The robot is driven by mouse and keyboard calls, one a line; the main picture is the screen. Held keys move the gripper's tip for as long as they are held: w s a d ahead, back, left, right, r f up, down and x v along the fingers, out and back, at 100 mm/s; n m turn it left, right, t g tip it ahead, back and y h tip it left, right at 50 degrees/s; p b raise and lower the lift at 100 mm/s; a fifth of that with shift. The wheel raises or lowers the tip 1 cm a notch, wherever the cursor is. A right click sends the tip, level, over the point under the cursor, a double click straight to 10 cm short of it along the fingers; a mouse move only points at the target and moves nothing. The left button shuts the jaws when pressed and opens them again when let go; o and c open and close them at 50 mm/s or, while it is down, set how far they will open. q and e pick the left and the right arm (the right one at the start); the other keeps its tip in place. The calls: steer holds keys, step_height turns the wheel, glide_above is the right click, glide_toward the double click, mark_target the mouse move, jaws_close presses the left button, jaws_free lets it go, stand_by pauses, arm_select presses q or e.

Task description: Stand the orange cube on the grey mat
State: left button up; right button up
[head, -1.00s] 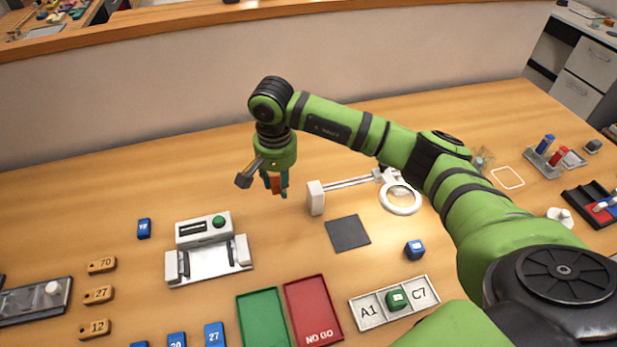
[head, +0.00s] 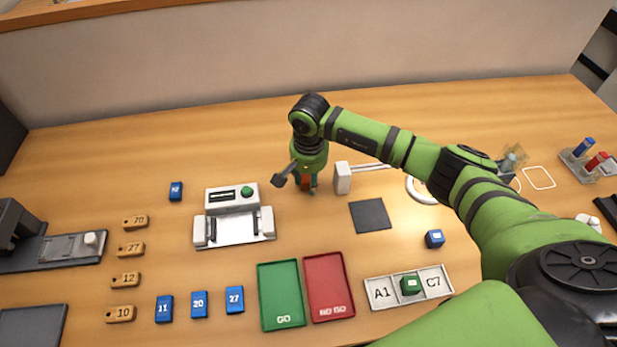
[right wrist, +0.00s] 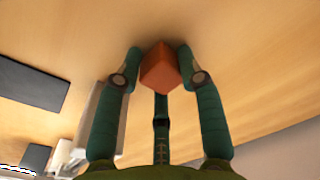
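The orange cube (right wrist: 159,68) is between the two fingertips of my right gripper (right wrist: 160,62) in the right wrist view, with a finger against each side. In the head view my right gripper (head: 306,184) points down, and only a little of the cube shows. I cannot tell whether the cube touches the table. The grey mat (head: 370,215), a flat dark square, lies bare on the table, to the right and nearer than the gripper. My left gripper is not in view.
A white magnifier stand (head: 343,178) stands just right of the gripper. The marking machine (head: 236,215) is to the left and nearer.

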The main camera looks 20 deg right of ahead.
steer(key=shift+o, duration=1.2)
